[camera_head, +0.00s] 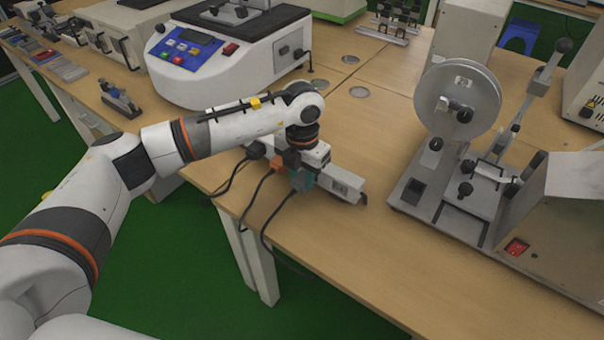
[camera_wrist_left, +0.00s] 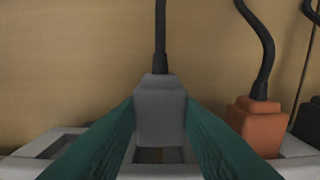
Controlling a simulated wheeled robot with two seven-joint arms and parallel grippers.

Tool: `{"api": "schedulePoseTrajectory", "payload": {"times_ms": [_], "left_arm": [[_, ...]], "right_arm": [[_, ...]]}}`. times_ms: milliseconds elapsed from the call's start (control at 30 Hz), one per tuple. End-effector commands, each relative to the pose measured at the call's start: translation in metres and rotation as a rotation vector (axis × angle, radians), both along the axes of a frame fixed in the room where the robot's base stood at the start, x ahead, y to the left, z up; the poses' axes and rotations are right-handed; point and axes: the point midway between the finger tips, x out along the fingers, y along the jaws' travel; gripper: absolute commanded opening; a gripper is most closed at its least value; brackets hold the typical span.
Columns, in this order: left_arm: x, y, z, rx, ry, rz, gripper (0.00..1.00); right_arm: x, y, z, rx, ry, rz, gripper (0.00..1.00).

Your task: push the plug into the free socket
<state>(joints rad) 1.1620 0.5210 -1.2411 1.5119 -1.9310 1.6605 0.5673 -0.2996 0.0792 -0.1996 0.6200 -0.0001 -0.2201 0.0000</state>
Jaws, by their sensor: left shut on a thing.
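My left gripper (camera_head: 302,182) is over the power strip (camera_head: 342,186) on the wooden table. In the left wrist view its two teal fingers (camera_wrist_left: 160,120) are shut on a grey plug (camera_wrist_left: 160,108), one finger on each side. A black cable runs up from the plug's far end. The pale power strip (camera_wrist_left: 65,145) lies along the bottom of that view, with a dark socket opening (camera_wrist_left: 150,155) showing just below the plug. I cannot tell whether the plug's pins touch the socket. My right gripper is not in view.
An orange plug (camera_wrist_left: 258,125) sits in the strip right of the held plug, with a black plug (camera_wrist_left: 310,122) beyond it. Cables hang over the table's front edge. A tester with a disc (camera_head: 458,100) stands right, a machine with a blue panel (camera_head: 185,48) behind.

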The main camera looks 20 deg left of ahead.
Motion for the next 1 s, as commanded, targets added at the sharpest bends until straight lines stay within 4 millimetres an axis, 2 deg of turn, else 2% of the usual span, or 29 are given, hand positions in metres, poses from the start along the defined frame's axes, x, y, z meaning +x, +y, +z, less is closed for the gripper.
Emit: {"api": "schedulePoseTrajectory", "payload": {"times_ms": [1000], "left_arm": [[0.01, -0.004, -0.002, 0.0, 0.0, 0.0, 0.06]], "right_arm": [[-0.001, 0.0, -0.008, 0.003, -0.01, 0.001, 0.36]]}}
